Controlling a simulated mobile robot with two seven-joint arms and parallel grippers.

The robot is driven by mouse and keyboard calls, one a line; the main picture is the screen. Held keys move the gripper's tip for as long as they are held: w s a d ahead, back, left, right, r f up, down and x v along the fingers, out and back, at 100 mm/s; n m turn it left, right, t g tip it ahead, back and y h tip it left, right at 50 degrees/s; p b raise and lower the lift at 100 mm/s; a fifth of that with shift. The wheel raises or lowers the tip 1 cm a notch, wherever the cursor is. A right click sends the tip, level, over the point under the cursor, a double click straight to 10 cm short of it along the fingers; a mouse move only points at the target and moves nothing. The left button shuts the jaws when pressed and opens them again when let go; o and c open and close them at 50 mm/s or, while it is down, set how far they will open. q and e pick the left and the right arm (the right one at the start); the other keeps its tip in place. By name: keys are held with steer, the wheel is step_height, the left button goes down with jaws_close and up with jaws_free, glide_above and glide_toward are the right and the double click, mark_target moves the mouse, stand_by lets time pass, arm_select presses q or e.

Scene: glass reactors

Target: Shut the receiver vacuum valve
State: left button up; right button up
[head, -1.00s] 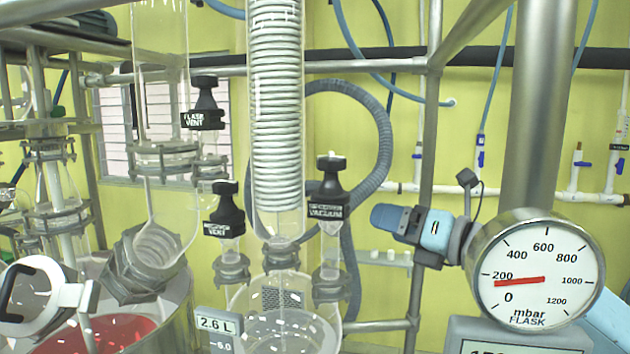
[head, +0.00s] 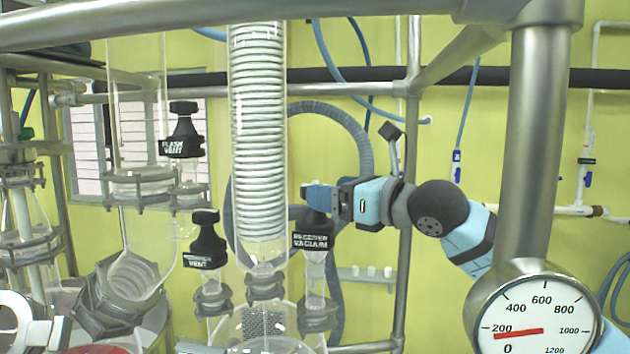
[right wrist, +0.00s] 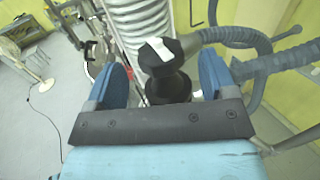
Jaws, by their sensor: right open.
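The receiver vacuum valve (head: 312,238) is a black knob with a "RECEIVER VACUUM" label, on a glass neck right of the coiled condenser. My right gripper (head: 318,197) reaches it from the right, at the height of its top. In the right wrist view the valve's black knob (right wrist: 166,68), with a white bar on top, stands between the two blue fingers of the gripper (right wrist: 165,82). The fingers are open, with a gap on each side of the knob. A white and black part at the lower left edge may be my left arm; no left fingers show.
The receiver vent valve (head: 205,240) and the flask vent valve (head: 182,135) stand to the left. The coiled condenser (head: 258,130) is close beside the valve. A steel post (head: 535,140) and the flask pressure gauge (head: 538,315) are at the right.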

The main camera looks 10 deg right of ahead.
steer(key=x, duration=0.2)
steer(key=shift+w+a+p, duration=0.25)
steer(key=shift+w+p, duration=0.05)
steer(key=shift+w+a, duration=0.4)
steer(key=shift+w, duration=0.1)
steer(key=shift+c, duration=0.6)
steer(key=c, duration=0.8)
steer(key=shift+m+t+h, duration=0.3)
steer(key=shift+h, duration=0.1)
